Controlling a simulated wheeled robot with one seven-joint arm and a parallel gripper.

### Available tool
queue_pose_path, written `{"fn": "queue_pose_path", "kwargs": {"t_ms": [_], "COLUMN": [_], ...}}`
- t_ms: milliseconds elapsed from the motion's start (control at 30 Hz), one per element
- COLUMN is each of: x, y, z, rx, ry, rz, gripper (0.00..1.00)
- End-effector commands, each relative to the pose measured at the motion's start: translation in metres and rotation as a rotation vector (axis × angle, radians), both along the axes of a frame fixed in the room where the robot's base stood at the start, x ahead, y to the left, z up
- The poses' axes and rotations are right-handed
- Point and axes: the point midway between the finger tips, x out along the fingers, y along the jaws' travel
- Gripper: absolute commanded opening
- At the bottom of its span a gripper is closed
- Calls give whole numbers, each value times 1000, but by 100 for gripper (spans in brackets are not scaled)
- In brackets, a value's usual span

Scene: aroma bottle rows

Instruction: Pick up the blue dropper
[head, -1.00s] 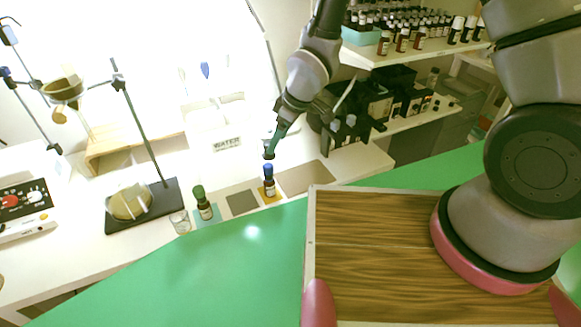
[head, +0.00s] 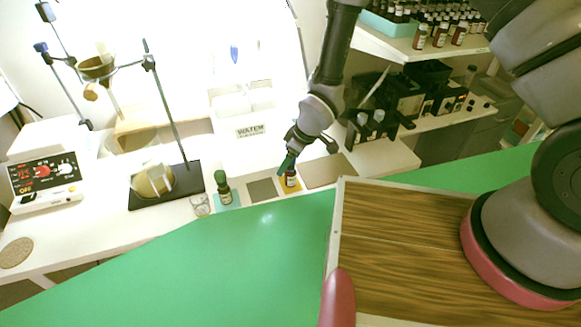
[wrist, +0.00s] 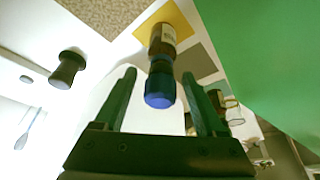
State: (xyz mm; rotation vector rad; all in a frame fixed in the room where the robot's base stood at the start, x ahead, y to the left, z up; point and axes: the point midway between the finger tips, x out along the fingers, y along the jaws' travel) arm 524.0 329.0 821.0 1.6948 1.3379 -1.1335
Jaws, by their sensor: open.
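The blue dropper is the blue cap on a small brown bottle (head: 291,181), which stands upright on a yellow square on the white counter. In the wrist view the blue dropper (wrist: 160,92) lies between the two green fingers of my gripper (wrist: 160,95), with space on both sides. In the head view my gripper (head: 287,163) is at the top of this bottle and hides most of the blue cap. My gripper is open and holds nothing. A second bottle with a green dropper (head: 222,182) stands to the left on a teal square.
A small glass beaker (head: 200,204) stands left of the green-capped bottle. A metal stand (head: 172,115) with a flask on its dark base is further left. A black microscope-like device (head: 375,125) and shelves of bottles (head: 438,35) are at the right.

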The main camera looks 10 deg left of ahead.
Motion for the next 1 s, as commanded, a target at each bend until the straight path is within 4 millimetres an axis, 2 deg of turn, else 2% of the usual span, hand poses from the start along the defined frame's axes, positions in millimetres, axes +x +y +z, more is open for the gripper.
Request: {"fn": "queue_pose_path", "kwargs": {"t_ms": [100,300,433,800,1000], "x": [1,1,1,1,1], "y": [3,3,3,3,3], "z": [-7,-7,-6,-5,10], "rx": [0,1,1,1,3], "ry": [-1,-1,-1,-1,-2], "rz": [0,-1,-1,-1,0], "gripper": [72,72,23,24,24]}}
